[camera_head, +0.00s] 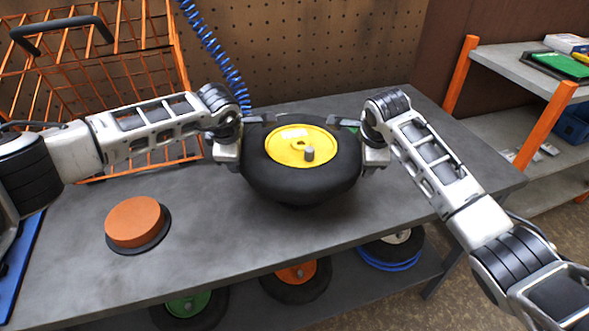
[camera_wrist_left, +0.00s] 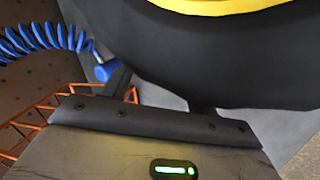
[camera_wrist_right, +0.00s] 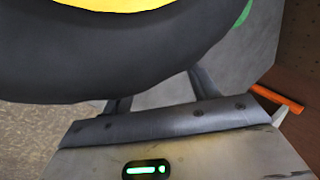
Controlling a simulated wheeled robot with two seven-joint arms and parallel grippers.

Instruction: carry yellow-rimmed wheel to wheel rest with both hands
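The yellow-rimmed wheel (camera_head: 300,187), a thick black tyre around a yellow hub with a grey knob, lies flat at the middle of the workbench. My left gripper (camera_head: 255,133) is at its left side and my right gripper (camera_head: 348,135) at its right side. One finger of each shows along the tyre's far side; tyre hides much of the rest. In the left wrist view the tyre (camera_wrist_left: 210,60) fills the top, with the fingers apart; the right wrist view shows the tyre (camera_wrist_right: 100,65) likewise. I cannot tell whether the wheel touches the bench.
An orange disc on a dark base (camera_head: 134,222) sits on the bench (camera_head: 215,255) at the left. An orange wire rack (camera_head: 90,60) stands at the back left and a shelf (camera_head: 515,75) at the right. Several wheels lie on the lower shelf. A blue coiled hose (camera_head: 212,50) hangs behind.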

